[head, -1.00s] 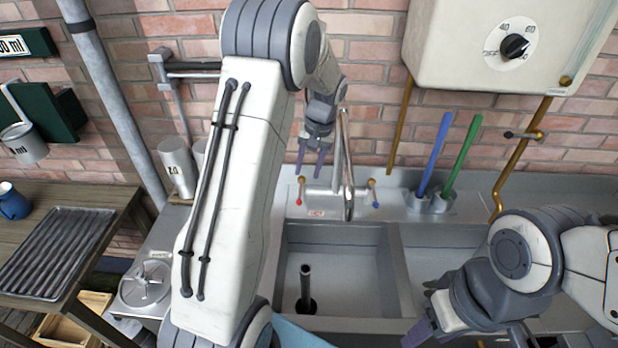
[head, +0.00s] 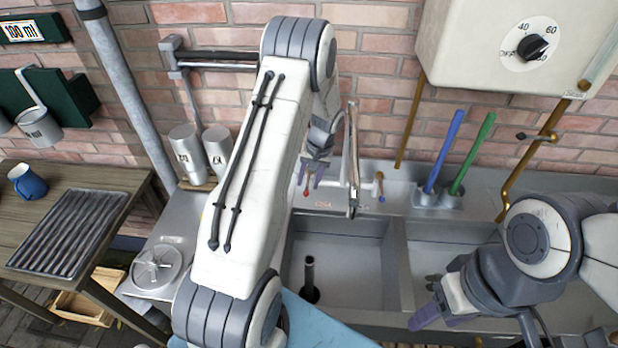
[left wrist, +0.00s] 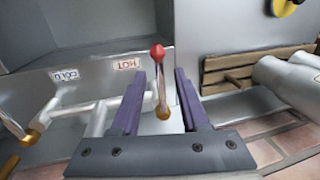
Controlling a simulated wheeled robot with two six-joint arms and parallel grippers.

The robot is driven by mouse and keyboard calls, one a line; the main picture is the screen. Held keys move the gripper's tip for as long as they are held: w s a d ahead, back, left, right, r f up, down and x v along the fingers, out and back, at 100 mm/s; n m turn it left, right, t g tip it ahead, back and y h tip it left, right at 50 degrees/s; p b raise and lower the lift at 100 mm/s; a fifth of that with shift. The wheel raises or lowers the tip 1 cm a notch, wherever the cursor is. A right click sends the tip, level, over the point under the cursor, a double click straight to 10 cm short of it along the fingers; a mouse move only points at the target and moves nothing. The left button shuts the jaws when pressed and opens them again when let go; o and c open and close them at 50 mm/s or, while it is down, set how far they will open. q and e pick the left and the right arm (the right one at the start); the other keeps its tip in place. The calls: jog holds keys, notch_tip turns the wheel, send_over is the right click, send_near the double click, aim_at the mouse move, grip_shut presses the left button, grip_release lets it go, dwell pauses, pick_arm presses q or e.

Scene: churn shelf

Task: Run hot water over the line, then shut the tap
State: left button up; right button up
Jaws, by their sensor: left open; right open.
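The hot tap lever, a metal stem with a red knob (left wrist: 158,54), stands between the purple fingers of my open left gripper (left wrist: 158,103) in the left wrist view. Whether a finger touches it I cannot tell. In the head view the left gripper (head: 312,176) hangs just above the red knob (head: 306,193). The HOT label (left wrist: 126,64) and COLD label (left wrist: 65,75) are on the sink ledge. The blue-tipped cold lever (head: 380,186) stands right of the tall spout (head: 353,160); no water shows at it. My right gripper (head: 428,304) is open and empty over the right basin.
The left basin (head: 340,243) holds an upright dark pipe (head: 309,276). Blue and green sticks (head: 445,155) stand in holders on the ledge. A cream water heater (head: 475,60) with a dial hangs above. Two metal cups (head: 188,150) and a ribbed tray (head: 68,230) are at left.

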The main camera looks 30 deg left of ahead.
pick_arm(q)
grip_shut()
dwell(1.5)
